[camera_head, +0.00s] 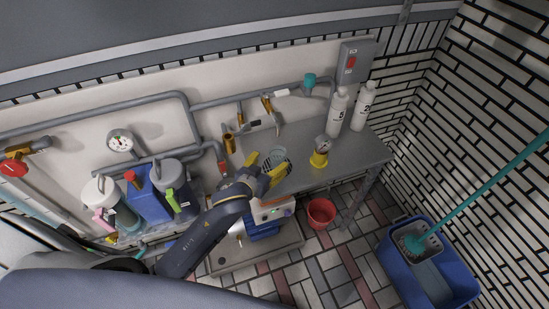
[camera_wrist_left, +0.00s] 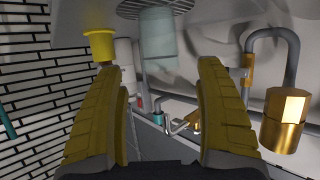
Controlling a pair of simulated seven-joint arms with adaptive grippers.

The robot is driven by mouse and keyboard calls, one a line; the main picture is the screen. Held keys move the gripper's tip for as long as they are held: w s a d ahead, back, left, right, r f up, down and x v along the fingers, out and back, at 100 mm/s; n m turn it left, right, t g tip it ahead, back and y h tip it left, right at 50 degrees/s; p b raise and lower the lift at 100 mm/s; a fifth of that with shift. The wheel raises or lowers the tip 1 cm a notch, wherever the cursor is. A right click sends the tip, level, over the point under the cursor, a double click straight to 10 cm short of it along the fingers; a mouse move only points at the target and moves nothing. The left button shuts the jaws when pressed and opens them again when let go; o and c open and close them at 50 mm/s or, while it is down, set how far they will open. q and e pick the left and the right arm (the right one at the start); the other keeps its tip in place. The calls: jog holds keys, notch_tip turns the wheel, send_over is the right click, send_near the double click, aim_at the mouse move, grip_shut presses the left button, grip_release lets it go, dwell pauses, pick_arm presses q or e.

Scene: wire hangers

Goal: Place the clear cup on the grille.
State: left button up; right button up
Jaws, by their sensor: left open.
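The clear cup (camera_head: 278,155) stands upright on the grille (camera_head: 266,164) at the left part of the grey shelf in the head view. In the left wrist view the picture is upside down; the greenish see-through cup (camera_wrist_left: 158,45) meets the round slatted grille (camera_wrist_left: 130,8), which shows on both sides of it. My left gripper (camera_head: 265,167) is just in front of the cup. Its yellow fingers are spread apart, and in the left wrist view the gripper (camera_wrist_left: 158,66) has clear space between them and the cup. My right gripper is in neither view.
A gauge on a yellow base (camera_head: 319,158) and two white bottles (camera_head: 338,109) stand right of the cup. Pipes and brass valves (camera_head: 229,143) line the wall behind. A red bucket (camera_head: 321,212) and a blue mop bucket (camera_head: 425,270) are on the floor.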

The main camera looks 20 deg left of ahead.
pick_arm(q)
jog(key=shift+v, duration=2.45)
